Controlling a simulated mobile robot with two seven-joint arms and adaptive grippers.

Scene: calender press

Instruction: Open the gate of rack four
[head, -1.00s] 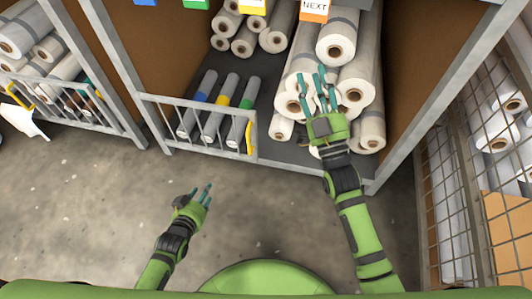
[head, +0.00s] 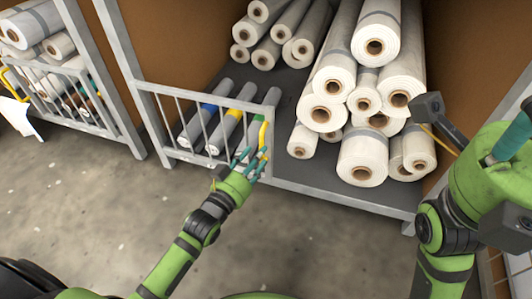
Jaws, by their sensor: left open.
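A low grey barred gate (head: 200,130) stands across the left part of the middle rack's front. A yellow handle (head: 263,136) is upright at its right end. My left gripper (head: 252,164) is open at the lower part of this handle, its teal fingers around or just in front of it; I cannot tell if they touch. The gate's lower right corner is partly hidden by the hand. My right gripper (head: 507,150) is large and close at the right edge, partly cut off; its jaw state is unclear. No rack number is readable.
White rolls (head: 362,100) are stacked in the rack right of the gate, where its front is open. Dark rolls with blue, yellow and green bands (head: 228,128) lie behind the gate. Another barred gate (head: 75,95) stands at left. The concrete floor (head: 95,210) in front is clear.

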